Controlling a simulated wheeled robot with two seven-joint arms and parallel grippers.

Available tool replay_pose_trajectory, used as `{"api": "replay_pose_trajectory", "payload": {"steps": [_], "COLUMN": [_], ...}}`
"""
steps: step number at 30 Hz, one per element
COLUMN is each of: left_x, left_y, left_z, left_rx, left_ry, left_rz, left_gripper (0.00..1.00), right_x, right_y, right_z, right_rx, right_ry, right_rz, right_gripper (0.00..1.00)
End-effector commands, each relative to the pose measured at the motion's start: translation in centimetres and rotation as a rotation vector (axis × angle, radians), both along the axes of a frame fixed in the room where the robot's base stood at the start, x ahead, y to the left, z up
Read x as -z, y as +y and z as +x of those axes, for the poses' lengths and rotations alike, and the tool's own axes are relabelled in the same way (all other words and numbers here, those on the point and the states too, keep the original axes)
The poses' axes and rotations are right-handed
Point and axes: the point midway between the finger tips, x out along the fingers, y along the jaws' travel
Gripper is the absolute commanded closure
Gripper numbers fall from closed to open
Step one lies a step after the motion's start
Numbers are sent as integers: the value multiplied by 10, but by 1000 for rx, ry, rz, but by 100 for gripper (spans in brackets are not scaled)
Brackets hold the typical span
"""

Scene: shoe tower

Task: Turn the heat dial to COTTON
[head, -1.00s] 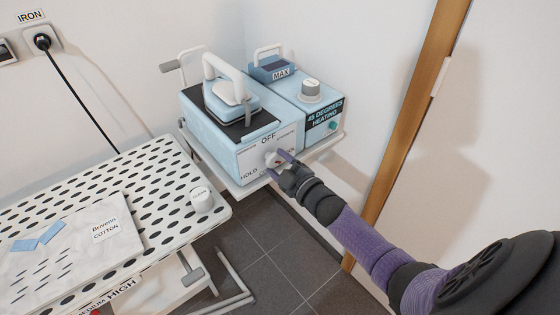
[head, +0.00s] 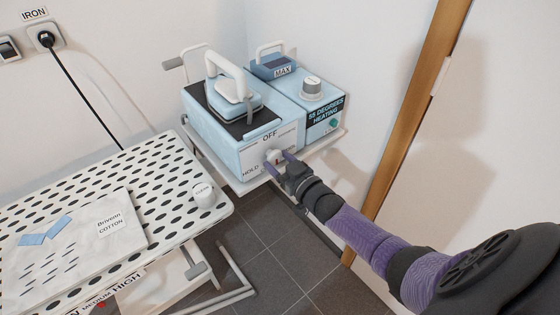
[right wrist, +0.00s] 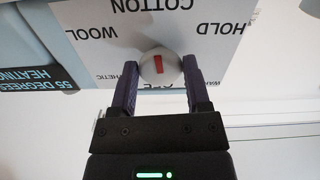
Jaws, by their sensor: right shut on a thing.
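The heat dial (head: 273,156) is a white knob on the front panel (head: 254,160) of the light blue ironing station. In the head view OFF shows above it and HOLD at its lower left. In the right wrist view, seen upside down, the dial (right wrist: 160,68) has a red mark lying along the line between COTTON and OFF. My right gripper (right wrist: 162,84) is shut on the dial, one finger on each side. The gripper (head: 281,163) hides part of the panel in the head view. My left gripper is not in view.
A heating unit (head: 323,117) with its own knob (head: 312,88) and a MAX box stands beside the station. The iron (head: 230,90) rests on top. A perforated board (head: 165,165) with a cloth labelled COTTON is at left. A wooden door frame (head: 410,110) is at right.

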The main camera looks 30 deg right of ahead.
Motion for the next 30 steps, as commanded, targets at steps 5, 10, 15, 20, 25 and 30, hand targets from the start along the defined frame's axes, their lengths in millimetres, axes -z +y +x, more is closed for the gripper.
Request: {"api": "replay_pose_trajectory", "payload": {"steps": [5, 10, 15, 20, 25, 30], "left_x": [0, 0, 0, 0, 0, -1], "left_y": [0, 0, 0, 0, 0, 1], "left_z": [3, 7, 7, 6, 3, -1], "left_rx": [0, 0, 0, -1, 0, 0], "left_ry": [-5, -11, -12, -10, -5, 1], "left_rz": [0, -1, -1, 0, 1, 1], "left_gripper": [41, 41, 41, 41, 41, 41], "right_x": [1, 1, 1, 1, 1, 1], "right_y": [0, 0, 0, 0, 0, 0], "right_z": [-1, -1, -1, -1, -1, 0], "right_rx": [0, 0, 0, 0, 0, 0], "right_ry": [8, 11, 11, 11, 11, 9], "right_rz": [57, 83, 91, 91, 90, 91], "right_gripper": [98, 98, 98, 98, 26, 6]}}
